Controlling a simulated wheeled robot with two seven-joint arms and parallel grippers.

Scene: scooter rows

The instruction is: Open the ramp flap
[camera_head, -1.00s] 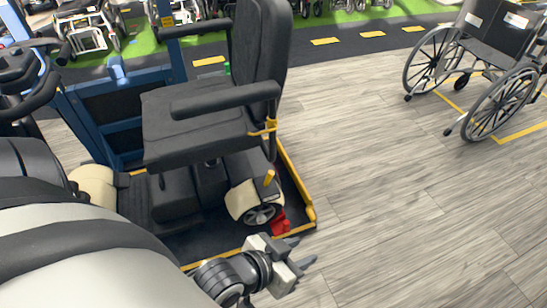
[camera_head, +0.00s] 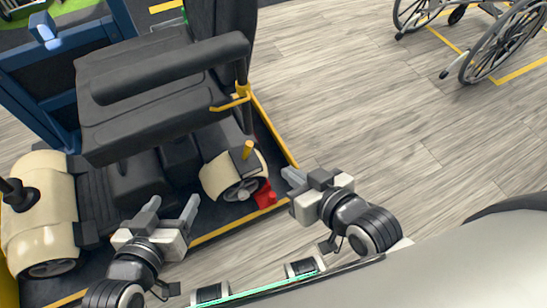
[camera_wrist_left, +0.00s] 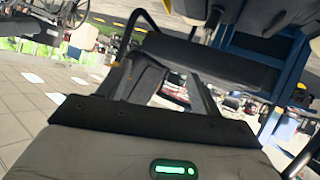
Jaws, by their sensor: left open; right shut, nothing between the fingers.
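A dark platform with a yellow edge (camera_head: 222,230) lies under a mobility scooter (camera_head: 165,88). I cannot clearly tell a separate ramp flap from this edging. A red part (camera_head: 265,194) sits at the platform's near right corner, beside the scooter's wheel. My left gripper (camera_head: 168,212) is open and empty over the near side of the platform. Its two spread fingers also show in the left wrist view (camera_wrist_left: 168,88). My right gripper (camera_head: 300,181) is shut and empty, close to the yellow corner and right of the red part. I cannot tell whether it touches the edge.
The scooter's armrest (camera_head: 170,68) and seat overhang the platform. A blue frame (camera_head: 60,75) stands at the back left. A wheelchair (camera_head: 500,35) is at the top right. The wood floor (camera_head: 400,120) between is clear.

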